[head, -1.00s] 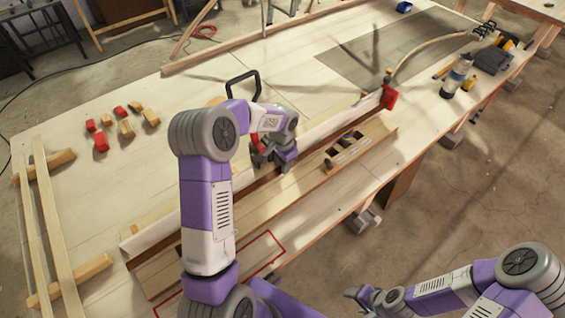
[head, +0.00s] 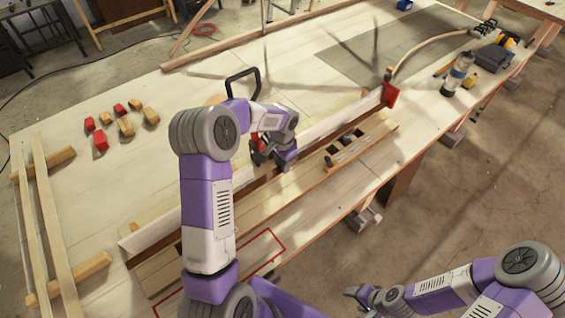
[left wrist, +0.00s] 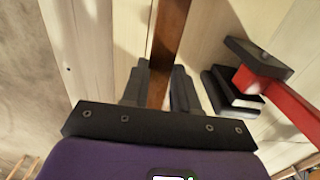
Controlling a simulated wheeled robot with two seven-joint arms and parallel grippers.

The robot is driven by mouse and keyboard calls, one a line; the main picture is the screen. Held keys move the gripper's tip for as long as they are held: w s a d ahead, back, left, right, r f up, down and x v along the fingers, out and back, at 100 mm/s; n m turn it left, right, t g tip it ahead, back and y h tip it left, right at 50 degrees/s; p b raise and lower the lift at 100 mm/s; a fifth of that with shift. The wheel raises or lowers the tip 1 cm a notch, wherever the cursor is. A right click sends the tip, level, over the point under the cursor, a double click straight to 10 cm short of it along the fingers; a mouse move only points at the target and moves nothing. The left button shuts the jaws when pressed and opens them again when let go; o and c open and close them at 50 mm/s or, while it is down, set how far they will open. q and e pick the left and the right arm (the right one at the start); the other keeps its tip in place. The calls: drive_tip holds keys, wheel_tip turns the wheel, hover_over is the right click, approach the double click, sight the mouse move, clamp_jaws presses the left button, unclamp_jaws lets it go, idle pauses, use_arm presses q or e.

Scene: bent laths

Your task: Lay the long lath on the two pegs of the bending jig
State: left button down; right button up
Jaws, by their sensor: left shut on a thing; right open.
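My left gripper (head: 264,159) is shut on a long brown lath, which shows as a narrow strip (left wrist: 172,25) between its fingers in the left wrist view. In the head view the brown strip (head: 246,188) runs diagonally along the near side of a long pale board (head: 155,236). My left arm covers part of both. A red clamp (head: 390,95) sits at the board's far right end. I cannot make out the two pegs of the jig. My right gripper (head: 356,293) is open and empty, low in the view, away from the bench.
A red clamp bar (left wrist: 275,88) stands close beside my left gripper. A wooden tool tray (head: 375,137) lies near the front edge. Several small red and wooden blocks (head: 126,127) and two laths on supports (head: 52,215) are at left. A curved lath (head: 425,48) and bottle (head: 456,75) are at right.

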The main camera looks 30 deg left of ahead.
use_arm(q)
drive_tip(key=shift+f, duration=0.15)
drive_tip(key=c, duration=0.8)
unclamp_jaws()
drive_tip(key=shift+o, duration=1)
drive_tip(key=shift+r+p, duration=2)
drive_tip(key=shift+r, duration=1.05)
wheel_tip(320, 180, up, 7)
drive_tip(key=p, duration=0.4)
drive_tip(key=shift+p, duration=0.4)
